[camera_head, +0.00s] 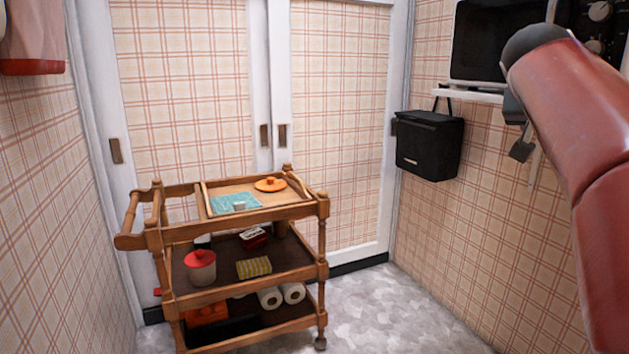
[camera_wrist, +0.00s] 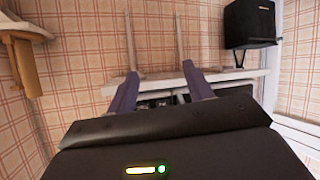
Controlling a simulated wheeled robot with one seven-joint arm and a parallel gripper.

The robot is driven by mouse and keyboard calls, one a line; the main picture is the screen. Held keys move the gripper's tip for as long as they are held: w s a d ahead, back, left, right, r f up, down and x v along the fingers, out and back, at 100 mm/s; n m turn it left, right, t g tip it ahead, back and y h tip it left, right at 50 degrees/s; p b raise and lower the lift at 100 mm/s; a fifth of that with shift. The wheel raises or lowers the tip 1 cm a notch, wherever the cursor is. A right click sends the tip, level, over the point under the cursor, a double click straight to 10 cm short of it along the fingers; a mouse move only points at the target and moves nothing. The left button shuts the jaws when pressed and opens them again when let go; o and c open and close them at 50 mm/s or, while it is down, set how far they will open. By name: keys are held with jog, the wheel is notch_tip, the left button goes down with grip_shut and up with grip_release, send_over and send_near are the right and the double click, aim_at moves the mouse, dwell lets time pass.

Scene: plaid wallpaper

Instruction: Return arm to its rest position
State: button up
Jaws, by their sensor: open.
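My red arm (camera_head: 590,150) rises along the right edge of the head view, bent at a dark joint near the top. My gripper (camera_wrist: 160,72) shows in the wrist view with its two purple-grey fingers spread apart. Nothing is held between the fingers. Behind them is a white wall shelf (camera_wrist: 237,77); I cannot tell the gap between it and the fingers. In the head view the arm hides part of the right wall, and the gripper is not clearly seen.
A black box (camera_head: 430,145) hangs on the right wall beside the shelf (camera_head: 468,95), which bears a microwave (camera_head: 495,42). A wooden trolley (camera_head: 235,222) with dishes and paper rolls stands at left before white-framed sliding doors (camera_head: 340,110). The grey floor (camera_head: 400,310) right of it is clear.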

jog(key=s+a+f+n+g+y+p, duration=0.1)
jog(key=s+a+f+n+y, duration=0.3)
jog(key=s+a+f, duration=0.7)
jog(key=s+a+f+n+g+y+p, duration=0.1)
jog(key=s+a+f+n+y+p, duration=0.2)
jog(key=s+a+f, duration=0.8)
notch_tip(320, 180, down, 8)
jog(key=shift+a+r+n+g+y, duration=0.1)
jog(key=shift+a+n+g+y, duration=0.3)
jog(key=shift+a+y, duration=0.75)
